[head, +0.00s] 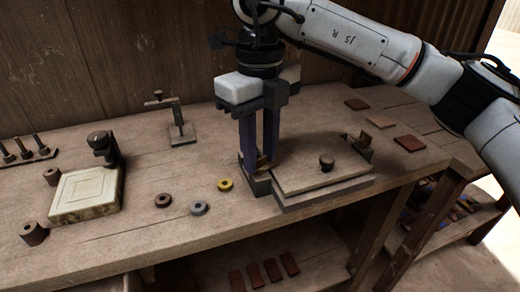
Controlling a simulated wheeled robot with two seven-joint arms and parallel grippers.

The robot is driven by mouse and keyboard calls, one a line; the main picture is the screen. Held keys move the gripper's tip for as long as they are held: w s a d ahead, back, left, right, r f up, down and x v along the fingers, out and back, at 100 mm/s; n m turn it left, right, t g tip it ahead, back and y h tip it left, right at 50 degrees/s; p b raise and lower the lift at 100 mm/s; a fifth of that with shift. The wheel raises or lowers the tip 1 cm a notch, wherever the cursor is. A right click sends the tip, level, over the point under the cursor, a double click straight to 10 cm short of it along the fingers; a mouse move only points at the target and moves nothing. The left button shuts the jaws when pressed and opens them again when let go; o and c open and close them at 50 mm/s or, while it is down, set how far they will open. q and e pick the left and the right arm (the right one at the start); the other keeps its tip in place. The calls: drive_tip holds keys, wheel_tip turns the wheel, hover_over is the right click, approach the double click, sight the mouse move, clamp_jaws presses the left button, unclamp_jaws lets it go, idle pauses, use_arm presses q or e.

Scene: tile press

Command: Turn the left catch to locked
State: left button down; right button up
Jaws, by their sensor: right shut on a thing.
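The tile press (320,190) sits on the bench right of centre, a low base under a flat lid (305,177) with a dark round knob (327,162). My right gripper (259,158) comes down from above at the press's left end. Its two dark fingers are shut on the left catch (263,163), a small brownish piece mostly hidden between them, so its angle cannot be told. The right catch (360,143) stands at the press's far right end, clear of the gripper. My left gripper is not in view.
A pale square tile (86,195) lies at the left beside a dark clamp-like stand (104,148). A small post (181,125) stands behind. A yellow ring (225,185) lies just left of the press, with a grey ring (199,208) nearby. Reddish tiles (409,143) lie at the right.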

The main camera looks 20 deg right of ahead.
sight(260, 159)
drive_tip(key=shift+r+m, duration=0.1)
drive_tip(key=shift+m, duration=0.4)
drive_tip(key=o, duration=1.1)
drive_tip(key=shift+c, duration=0.2)
wheel_tip(260, 159, up, 10)
drive_tip(key=p, duration=0.1)
drive_tip(key=shift+r, duration=0.15)
